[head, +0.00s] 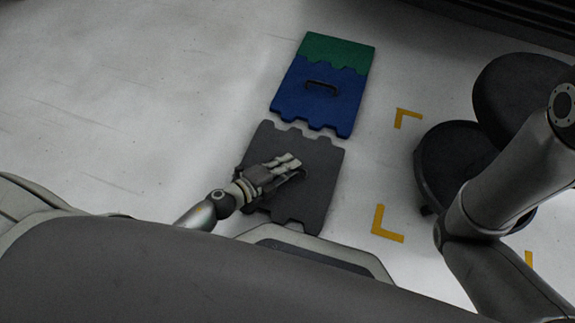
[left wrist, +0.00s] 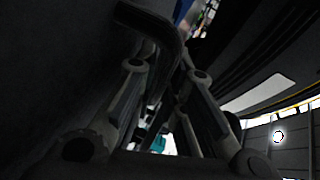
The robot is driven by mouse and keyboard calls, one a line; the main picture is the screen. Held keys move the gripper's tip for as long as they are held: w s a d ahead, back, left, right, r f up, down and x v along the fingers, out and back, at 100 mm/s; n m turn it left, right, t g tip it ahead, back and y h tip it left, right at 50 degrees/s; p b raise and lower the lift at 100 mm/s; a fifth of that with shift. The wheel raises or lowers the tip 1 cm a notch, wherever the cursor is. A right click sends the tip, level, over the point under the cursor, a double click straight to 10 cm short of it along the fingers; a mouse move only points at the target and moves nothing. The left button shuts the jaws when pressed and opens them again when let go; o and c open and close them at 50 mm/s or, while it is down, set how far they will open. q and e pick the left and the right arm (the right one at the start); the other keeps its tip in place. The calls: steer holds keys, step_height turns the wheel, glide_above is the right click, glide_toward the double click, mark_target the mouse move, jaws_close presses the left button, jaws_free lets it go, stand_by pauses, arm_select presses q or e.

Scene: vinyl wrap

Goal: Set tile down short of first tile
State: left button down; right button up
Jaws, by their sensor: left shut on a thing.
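A dark grey tile (head: 317,190) with notched, puzzle-like edges lies in front of me in the head view. My left gripper (head: 289,167) is over its middle and is shut on it. In the left wrist view the fingers (left wrist: 165,85) stand around a dark handle (left wrist: 150,22) on the tile, whose dark face fills the left side. A blue tile (head: 302,101) with a dark handle lies beyond, joined to a green tile (head: 335,50) at its far edge. A narrow pale gap shows between the grey and blue tiles. Whether the grey tile touches the floor cannot be told.
Yellow corner marks (head: 389,226) are on the pale floor right of the tiles. A black round stool-like object (head: 515,95) with a round dark base (head: 447,160) stands at the right, partly behind my right arm. The floor left of the tiles is clear.

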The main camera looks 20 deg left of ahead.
arm_select(q)
steer(key=c, duration=2)
jaws_free()
steer(key=shift+f, duration=0.15)
steer(key=o, duration=0.5)
steer(key=p+v, duration=0.4)
steer(key=v, duration=0.7)
steer(key=shift+w, duration=0.1)
steer(key=shift+s+a+r, duration=0.25)
steer(key=shift+s, duration=0.2)
